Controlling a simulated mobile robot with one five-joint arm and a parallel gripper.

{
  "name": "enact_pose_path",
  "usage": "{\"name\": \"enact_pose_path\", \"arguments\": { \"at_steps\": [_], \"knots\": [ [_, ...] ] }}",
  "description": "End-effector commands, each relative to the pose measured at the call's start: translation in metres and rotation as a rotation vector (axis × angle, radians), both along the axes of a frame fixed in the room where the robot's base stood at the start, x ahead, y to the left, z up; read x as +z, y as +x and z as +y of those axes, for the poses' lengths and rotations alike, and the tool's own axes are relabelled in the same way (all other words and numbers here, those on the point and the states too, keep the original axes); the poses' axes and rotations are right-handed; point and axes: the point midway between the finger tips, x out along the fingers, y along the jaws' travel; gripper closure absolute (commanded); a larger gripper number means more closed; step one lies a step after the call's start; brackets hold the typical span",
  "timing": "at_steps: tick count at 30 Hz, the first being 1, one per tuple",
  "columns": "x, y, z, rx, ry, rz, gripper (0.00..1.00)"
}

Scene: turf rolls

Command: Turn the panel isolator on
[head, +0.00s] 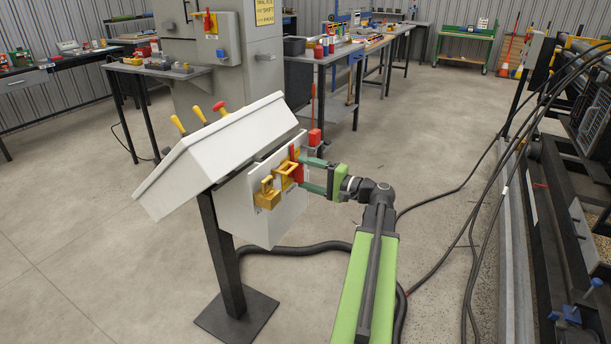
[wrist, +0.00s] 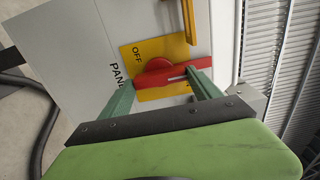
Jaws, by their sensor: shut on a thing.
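The panel isolator is a red rotary handle (wrist: 160,76) on a yellow plate (wrist: 150,52) marked OFF, on the white panel face. In the wrist view the handle lies nearly crosswise, slightly tilted, between the green fingers of my gripper (wrist: 162,82). My gripper (head: 305,174) is shut on this handle. In the head view the red handle (head: 295,158) is partly hidden by yellow parts and my fingers. The panel is a white sloped-top box (head: 240,215) on a black post. A second plate marking beside the lower finger is mostly hidden.
A yellow block-like fitting (head: 267,194) sits left of the handle on the same face. A black cable (head: 300,248) lies on the floor. Rails and machinery (head: 560,190) stand at the right.

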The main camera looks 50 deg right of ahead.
Motion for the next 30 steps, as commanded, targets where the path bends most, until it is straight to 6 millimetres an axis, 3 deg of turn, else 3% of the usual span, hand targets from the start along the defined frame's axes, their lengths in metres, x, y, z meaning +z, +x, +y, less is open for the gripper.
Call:
{"name": "enact_pose_path", "arguments": {
  "at_steps": [15, 16, 18, 21, 30],
  "knots": [
    [-0.0016, -0.0006, 0.0009, 0.002, 0.018, 0.010, 0.68],
    [-0.0016, -0.0006, 0.0009, 0.002, 0.018, 0.010, 0.26],
    [-0.0014, -0.0004, 0.0009, 0.002, 0.018, 0.009, 0.17],
    [-0.0011, -0.0002, 0.0008, 0.002, 0.018, 0.007, 0.05],
    [-0.0005, -0.0012, 0.0003, 0.001, 0.018, 0.006, 0.05]
  ]
}}
